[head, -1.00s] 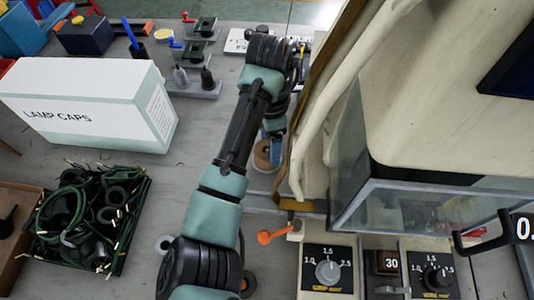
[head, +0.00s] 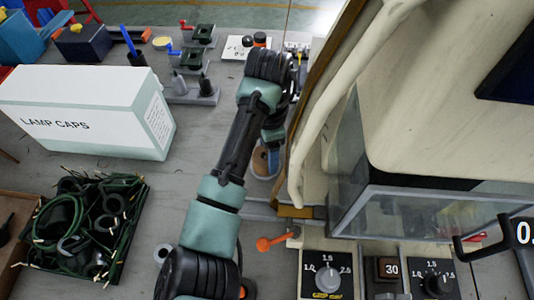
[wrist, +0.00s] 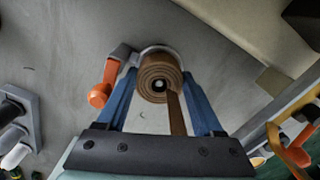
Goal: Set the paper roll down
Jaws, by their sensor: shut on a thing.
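The paper roll (wrist: 157,78) is a brown coil with a dark centre hole, seen end-on in the wrist view. A loose brown strip (wrist: 177,114) runs from it back toward my wrist. My gripper (wrist: 158,76) has its blue fingers on either side of the roll and is shut on it. A pale grey round rim shows just behind the roll; I cannot tell whether the roll touches it. In the head view the roll (head: 262,163) is partly hidden by my gripper (head: 272,158), low over the bench beside the cream machine.
An orange-handled lever (head: 275,242) lies close to the roll, also in the wrist view (wrist: 103,84). The cream machine (head: 430,90) with its clear guard blocks the right. A lamp caps box (head: 85,115) and a green-black tray of parts (head: 120,255) stand left. Bare bench (head: 205,130) lies between.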

